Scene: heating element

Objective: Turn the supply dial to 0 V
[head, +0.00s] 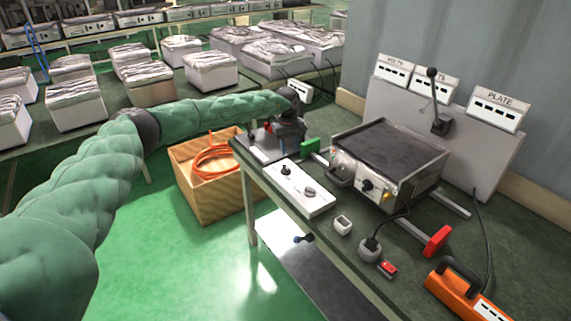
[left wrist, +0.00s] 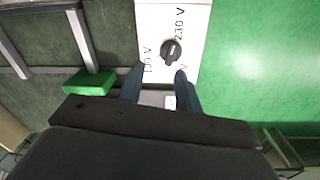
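The far knob (head: 286,170) is closest to my left gripper (head: 287,137), which hangs over the box's far end. In the left wrist view, a dark dial (left wrist: 172,50) sits on the white panel (left wrist: 190,14) beside a "230 V" label and another partly readable volt label. My left gripper's two fingers (left wrist: 160,74) are spread, with nothing between them, just short of the dial. I cannot tell which mark the dial points to. My right gripper is not in view.
A green block (head: 310,146) lies beside the supply. A metal heating unit (head: 388,160) with a knob stands to the right. A white cup-like piece (head: 343,225), a plug (head: 369,250) and an orange tool (head: 462,294) are nearer. A wooden crate (head: 190,190) holds orange cable.

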